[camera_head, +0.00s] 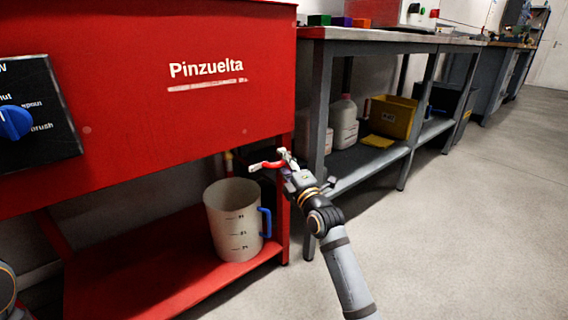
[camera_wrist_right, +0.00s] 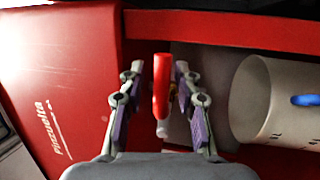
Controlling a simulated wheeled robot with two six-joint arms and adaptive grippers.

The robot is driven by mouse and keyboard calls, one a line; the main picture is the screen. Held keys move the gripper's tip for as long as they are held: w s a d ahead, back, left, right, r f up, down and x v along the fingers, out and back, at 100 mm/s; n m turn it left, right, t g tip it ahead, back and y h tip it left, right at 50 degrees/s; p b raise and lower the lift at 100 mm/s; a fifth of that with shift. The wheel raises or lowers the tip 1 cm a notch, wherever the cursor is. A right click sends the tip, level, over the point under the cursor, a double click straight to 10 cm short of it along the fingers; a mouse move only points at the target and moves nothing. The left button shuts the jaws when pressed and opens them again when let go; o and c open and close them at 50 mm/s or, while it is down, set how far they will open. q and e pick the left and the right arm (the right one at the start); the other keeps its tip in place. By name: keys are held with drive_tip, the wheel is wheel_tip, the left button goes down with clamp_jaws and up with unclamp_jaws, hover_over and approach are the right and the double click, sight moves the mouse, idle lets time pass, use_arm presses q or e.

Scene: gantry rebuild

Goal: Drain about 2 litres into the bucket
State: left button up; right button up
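The bucket (camera_head: 236,225) is an off-white measuring jug with dark level marks and a blue handle, upright on the red lower shelf (camera_head: 170,275). Its rim also shows in the wrist view (camera_wrist_right: 252,98); no liquid is visible in it. A red lever (camera_head: 269,164) sits above and beside the bucket, below the red Pinzuelta tank (camera_head: 190,110). My right gripper (camera_head: 289,168) is at this lever. In the wrist view the lever (camera_wrist_right: 161,90) lies between the open fingers, with gaps on both sides. The outlet is hard to make out. My left gripper is out of view.
A blue selector knob (camera_head: 14,122) is on a black panel at left. A grey workbench (camera_head: 380,36) stands to the right, with a white jug (camera_head: 344,122) and yellow bin (camera_head: 391,115) on its lower shelf. The floor (camera_head: 470,220) at right is clear.

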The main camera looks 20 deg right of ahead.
drive_tip(key=shift+s+f, duration=0.15)
drive_tip(key=v, duration=1.1)
drive_tip(key=shift+s, duration=0.35)
